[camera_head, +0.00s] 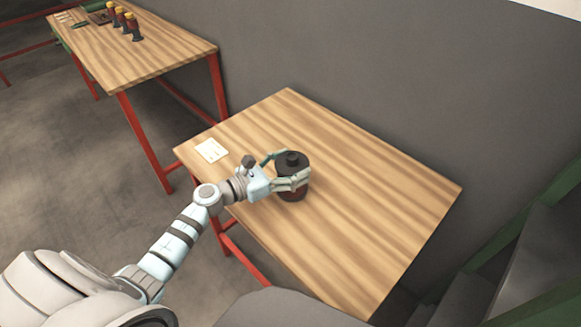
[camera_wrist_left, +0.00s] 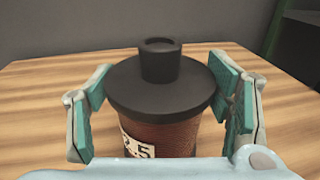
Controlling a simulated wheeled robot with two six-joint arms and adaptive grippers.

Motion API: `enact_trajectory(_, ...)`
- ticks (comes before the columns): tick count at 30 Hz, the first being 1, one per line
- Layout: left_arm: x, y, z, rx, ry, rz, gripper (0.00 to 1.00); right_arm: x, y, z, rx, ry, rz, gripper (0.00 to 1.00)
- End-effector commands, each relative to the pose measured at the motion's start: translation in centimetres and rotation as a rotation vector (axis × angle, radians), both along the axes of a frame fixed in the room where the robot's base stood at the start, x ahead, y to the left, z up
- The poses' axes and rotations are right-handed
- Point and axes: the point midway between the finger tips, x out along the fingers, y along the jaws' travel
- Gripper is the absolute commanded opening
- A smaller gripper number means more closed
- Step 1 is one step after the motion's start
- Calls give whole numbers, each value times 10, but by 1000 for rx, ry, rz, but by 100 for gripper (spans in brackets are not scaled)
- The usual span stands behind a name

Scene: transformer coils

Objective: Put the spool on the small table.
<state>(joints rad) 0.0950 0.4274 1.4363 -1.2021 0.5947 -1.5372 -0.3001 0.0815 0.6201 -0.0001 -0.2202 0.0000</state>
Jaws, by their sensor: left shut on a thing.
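The spool (camera_head: 291,162) is upright at the small wooden table (camera_head: 370,215), with a black flanged top and a reddish-brown wound body. In the left wrist view the spool (camera_wrist_left: 160,85) fills the middle, and part of a white label reading "5" shows on it. My left gripper (camera_head: 283,172) has its fingers around the spool's sides, shut on it. Its teal finger pads also show in the left wrist view (camera_wrist_left: 163,100), one on each side. The spool's base is partly hidden, so I cannot tell whether it touches the tabletop. My right gripper is not in view.
A white card (camera_head: 211,150) lies near the small table's left corner. A longer table (camera_head: 150,45) with red legs stands at the back left, holding several spools (camera_head: 125,20). A grey wall runs behind. Dark green-edged steps (camera_head: 540,245) are at the right. The table's right half is clear.

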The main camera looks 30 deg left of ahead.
Motion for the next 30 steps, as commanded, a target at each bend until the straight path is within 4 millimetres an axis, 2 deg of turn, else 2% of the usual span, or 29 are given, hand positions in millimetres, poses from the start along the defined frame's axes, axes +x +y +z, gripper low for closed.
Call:
enact_trajectory(6, 0, 0, -2, 0, -2, -1, 18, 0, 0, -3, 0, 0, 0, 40)
enact_trajectory(7, 0, 0, -3, 1, 1, 0, 74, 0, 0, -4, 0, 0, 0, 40)
enact_trajectory(10, 0, 0, -2, 1, 1, 0, 90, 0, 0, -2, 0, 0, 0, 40)
enact_trajectory(11, 0, 0, -2, 1, 1, 0, 93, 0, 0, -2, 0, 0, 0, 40)
enact_trajectory(23, -1, 1, 3, 1, 2, 0, 93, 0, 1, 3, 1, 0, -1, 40)
enact_trajectory(26, -17, 11, -1, 7, 3, 0, 93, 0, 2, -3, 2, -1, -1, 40)
enact_trajectory(30, -52, 31, -1, 8, 6, -4, 93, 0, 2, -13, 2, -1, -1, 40)
